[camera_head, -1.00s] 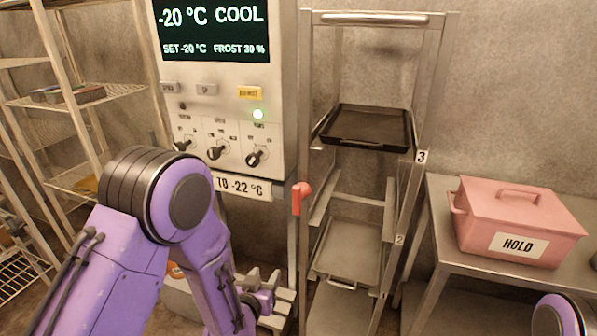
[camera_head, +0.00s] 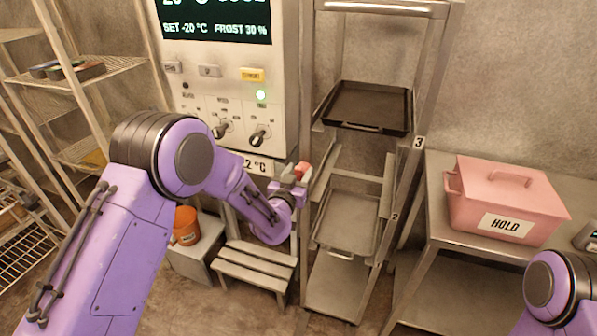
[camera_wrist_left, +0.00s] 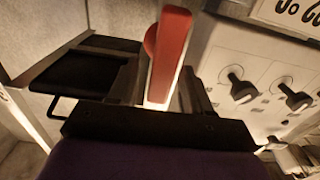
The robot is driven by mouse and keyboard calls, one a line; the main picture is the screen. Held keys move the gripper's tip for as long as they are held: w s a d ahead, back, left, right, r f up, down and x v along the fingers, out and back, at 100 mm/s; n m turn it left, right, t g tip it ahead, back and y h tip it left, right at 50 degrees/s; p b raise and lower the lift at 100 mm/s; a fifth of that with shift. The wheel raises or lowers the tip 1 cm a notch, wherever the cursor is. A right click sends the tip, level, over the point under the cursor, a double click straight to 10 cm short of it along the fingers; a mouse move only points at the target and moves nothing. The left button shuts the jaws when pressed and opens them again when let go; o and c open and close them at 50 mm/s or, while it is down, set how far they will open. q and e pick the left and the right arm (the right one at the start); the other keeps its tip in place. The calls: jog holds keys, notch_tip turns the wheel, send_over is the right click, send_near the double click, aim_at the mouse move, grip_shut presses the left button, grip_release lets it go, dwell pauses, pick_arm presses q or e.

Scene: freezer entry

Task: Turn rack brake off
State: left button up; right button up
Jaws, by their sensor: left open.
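The red brake lever (camera_head: 303,168) stands at the left upright of the rack (camera_head: 398,185), mostly hidden by my left gripper. My left gripper (camera_head: 291,178) is at the lever, below the control panel's lower edge. In the left wrist view the red lever (camera_wrist_left: 172,42) points up between the two dark fingers of my left gripper (camera_wrist_left: 162,88). The fingers are open on either side of it, and contact cannot be told. My right gripper is out of view; only part of my right arm shows at the lower right.
The control panel (camera_head: 190,100) with knobs is left of the rack. A dark tray (camera_head: 368,106) sits on the rack's upper level. A pink HOLD box (camera_head: 510,197) is on the right table. A step stool (camera_head: 255,265) and orange bucket (camera_head: 186,225) stand below my left arm.

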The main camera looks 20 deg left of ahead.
pick_arm(q)
grip_shut()
jog(key=shift+f+n, duration=0.1)
jog(key=shift+n, duration=0.2)
jog(key=n+b, duration=0.2)
jog(key=n, duration=0.1)
jog(key=shift+a+f+n+b, duration=0.15)
jog(key=shift+a+n+b, duration=0.15)
jog(key=shift+a, duration=0.1)
jog(key=shift+a+f+n+b, duration=0.25)
jog(key=shift+n+b, duration=0.95)
jog(key=shift+n, duration=0.75)
jog(key=shift+a+f+n+b, duration=0.25)
jog(key=shift+n+b, duration=0.9)
jog(key=shift+n, duration=0.75)
jog(key=shift+a+f+n+b, duration=0.25)
jog(key=shift+n+b, duration=0.95)
jog(key=shift+n, duration=0.75)
